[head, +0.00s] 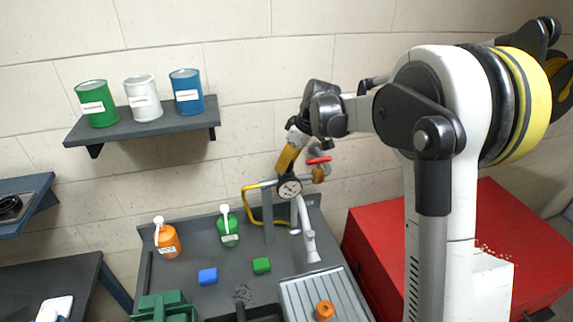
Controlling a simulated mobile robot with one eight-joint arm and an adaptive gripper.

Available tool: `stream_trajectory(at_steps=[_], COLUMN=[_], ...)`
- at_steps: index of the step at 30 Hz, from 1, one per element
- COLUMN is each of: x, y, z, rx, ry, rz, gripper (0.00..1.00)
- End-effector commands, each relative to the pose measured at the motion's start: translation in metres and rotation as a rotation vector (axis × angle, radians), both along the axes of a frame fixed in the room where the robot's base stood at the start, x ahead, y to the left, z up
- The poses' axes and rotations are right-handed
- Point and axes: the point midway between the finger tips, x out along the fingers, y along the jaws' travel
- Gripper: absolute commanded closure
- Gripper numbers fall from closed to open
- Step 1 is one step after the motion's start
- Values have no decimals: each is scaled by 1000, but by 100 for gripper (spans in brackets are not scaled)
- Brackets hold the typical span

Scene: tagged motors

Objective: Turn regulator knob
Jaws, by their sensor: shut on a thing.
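The regulator stands at the back of the grey workbench, with a round white-faced gauge (290,189) on its front. A brass-yellow part (287,158) rises at a tilt just above the gauge. My gripper (297,137) reaches in from the upper right and points down at the top of this part. It is shut on the regulator knob, which is mostly hidden by the jaws. A red handle (319,160) sits on a brass fitting (319,175) just right of the gauge, close to my gripper.
Orange (167,241) and green (228,229) bottles, blue (207,276) and green (262,266) blocks stand on the bench. A red cabinet (400,225) is at right; a shelf (145,127) holds three cans.

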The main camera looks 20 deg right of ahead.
Motion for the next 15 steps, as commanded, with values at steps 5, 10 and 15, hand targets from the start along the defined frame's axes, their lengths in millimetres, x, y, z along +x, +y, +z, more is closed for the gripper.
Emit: stream_trajectory(at_steps=[5,10,15], x=[-1,-1,-1], y=[0,0,0], z=[-1,-1,-1], rx=[-1,-1,-1], ry=[2,2,2], rz=[49,68,71], gripper=[95,95,95])
